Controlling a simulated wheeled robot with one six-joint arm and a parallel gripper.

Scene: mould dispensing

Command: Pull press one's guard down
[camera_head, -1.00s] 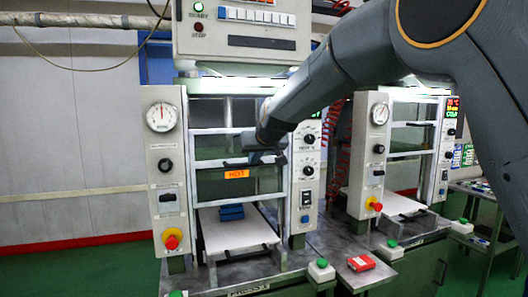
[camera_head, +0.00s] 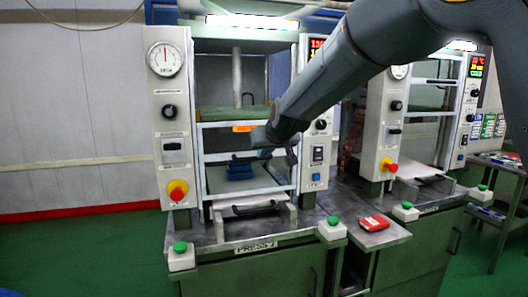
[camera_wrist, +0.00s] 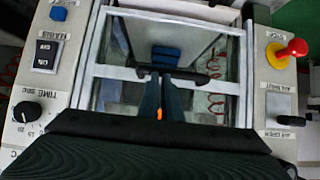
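Press one, the left press in the head view, carries a "PRESS 1" label (camera_head: 256,247). Its guard, a white frame (camera_head: 228,158) with a clear panel, stands across the middle of the press opening. My gripper (camera_head: 276,152) is at the guard's lower part, partly covered by my arm. In the wrist view, picture upside down, the guard's black handle (camera_wrist: 196,75) lies across the tips of my gripper (camera_wrist: 163,75). The two dark fingers are close together, with a narrow gap along them. They meet the handle; I see no clear wrap around it.
An orange hot sign (camera_head: 243,128) shows behind the guard. A blue block (camera_head: 240,171) rests inside the press. A red emergency button (camera_head: 177,190) is on the left column. Green buttons (camera_head: 333,221) stand along the bench front. A red object (camera_head: 373,223) lies right. A second press (camera_head: 425,130) stands right.

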